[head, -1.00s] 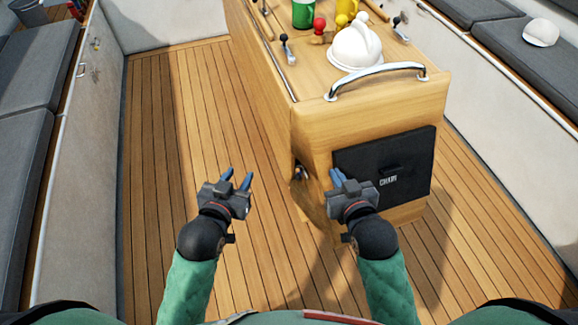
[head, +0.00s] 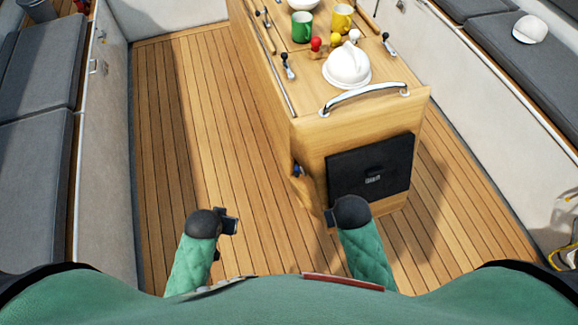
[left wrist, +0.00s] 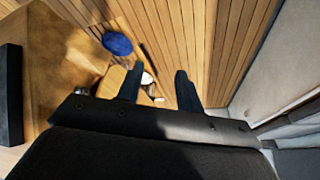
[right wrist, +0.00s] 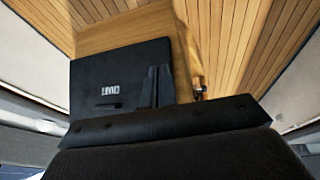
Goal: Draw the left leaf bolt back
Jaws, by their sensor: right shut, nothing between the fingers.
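Two small metal fittings with dark knobs stand on the wooden table top, one near its left edge (head: 288,66) and one near its right edge (head: 388,44). The left one looks like the left leaf bolt, but it is too small to tell its position. My left gripper (left wrist: 158,90) is open and empty, with its fingers apart over the floor. In the head view my left wrist (head: 228,222) is low, left of the table. My right gripper (right wrist: 155,88) is shut and empty, in front of the table's end.
The wooden table (head: 310,150) has a black panel (head: 370,168) and a chrome rail (head: 362,98) at its near end. A white cap (head: 347,66), green mug (head: 302,26) and yellow mug (head: 342,18) stand on top. The floor left of the table is clear.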

